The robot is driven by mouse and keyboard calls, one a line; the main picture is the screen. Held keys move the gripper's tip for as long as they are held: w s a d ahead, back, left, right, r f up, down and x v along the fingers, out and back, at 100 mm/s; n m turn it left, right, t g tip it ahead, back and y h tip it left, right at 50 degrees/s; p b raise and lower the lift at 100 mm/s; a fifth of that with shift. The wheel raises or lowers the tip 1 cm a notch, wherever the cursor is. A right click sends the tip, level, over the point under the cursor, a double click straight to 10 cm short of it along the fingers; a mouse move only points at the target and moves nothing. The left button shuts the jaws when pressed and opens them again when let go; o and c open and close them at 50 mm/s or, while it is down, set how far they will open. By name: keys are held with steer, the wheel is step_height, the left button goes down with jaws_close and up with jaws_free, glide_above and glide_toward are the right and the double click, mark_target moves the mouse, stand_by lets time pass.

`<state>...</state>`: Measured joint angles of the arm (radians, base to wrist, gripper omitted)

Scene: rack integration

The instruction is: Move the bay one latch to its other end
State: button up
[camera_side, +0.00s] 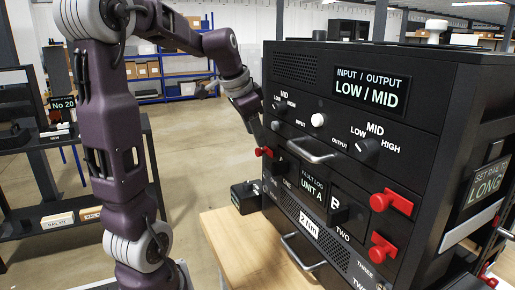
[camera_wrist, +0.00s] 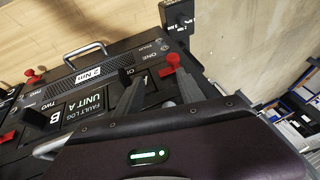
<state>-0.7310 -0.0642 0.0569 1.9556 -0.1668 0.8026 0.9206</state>
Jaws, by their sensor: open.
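The black rack unit (camera_side: 340,130) has a panel row reading FAULT LOG UNIT A and B. A red latch (camera_side: 263,151) sits at the panel's left edge in the side view. In the wrist view a red latch (camera_wrist: 172,63) shows near the labels ONE and FOUR, close beyond my fingertips. I cannot tell whether these are the same latch. My gripper (camera_wrist: 158,90) is open, its two fingers apart over the panel by the ONE label, with nothing seen between them. Contact cannot be judged. In the side view the rack's left side hides my fingers.
Red latches (camera_side: 391,201) and (camera_side: 382,248) sit at the panel's right side. Metal handles (camera_side: 312,151) and several knobs stick out of the front. A small black box (camera_side: 245,196) stands on the wooden table (camera_side: 240,240) left of the rack. The table's front is clear.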

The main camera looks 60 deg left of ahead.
mark_target(258, 149)
steer(key=w+a+f, duration=0.1)
steer(key=f, duration=0.1)
steer(key=a+f, duration=0.2)
steer(key=w+a+f, duration=0.1)
steer(key=f, duration=0.1)
steer(key=shift+w+a+f, duration=0.25)
steer(key=shift+w+f, duration=0.05)
steer(key=shift+w, duration=0.05)
jaws_close()
stand_by(1.1)
